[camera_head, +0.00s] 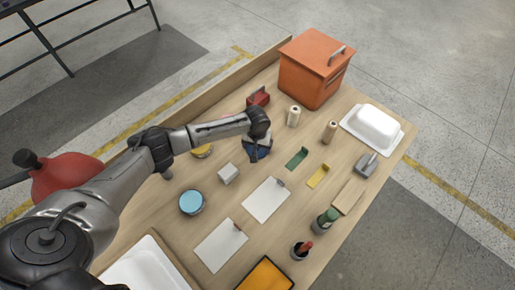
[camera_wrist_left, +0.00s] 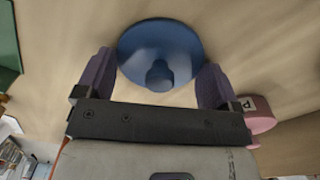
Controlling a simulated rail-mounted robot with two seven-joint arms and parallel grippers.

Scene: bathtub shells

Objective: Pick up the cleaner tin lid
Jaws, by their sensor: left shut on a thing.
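A round dark blue lid with a central knob (camera_wrist_left: 160,48), which looks like the cleaner tin lid, sits between the two fingers of my left gripper (camera_wrist_left: 155,78) in the left wrist view. The gripper is shut on it. In the head view my left gripper (camera_head: 257,150) is over the middle of the wooden table and partly hides the blue lid (camera_head: 264,153). A round tin with light blue contents (camera_head: 192,202) stands nearer on the table, to the left of the gripper. My right gripper is not in view.
A red object (camera_head: 258,97) and an orange box (camera_head: 314,68) stand behind the gripper. A white block (camera_head: 228,173), a yellow round tin (camera_head: 202,151) and a white sheet (camera_head: 266,200) lie around it.

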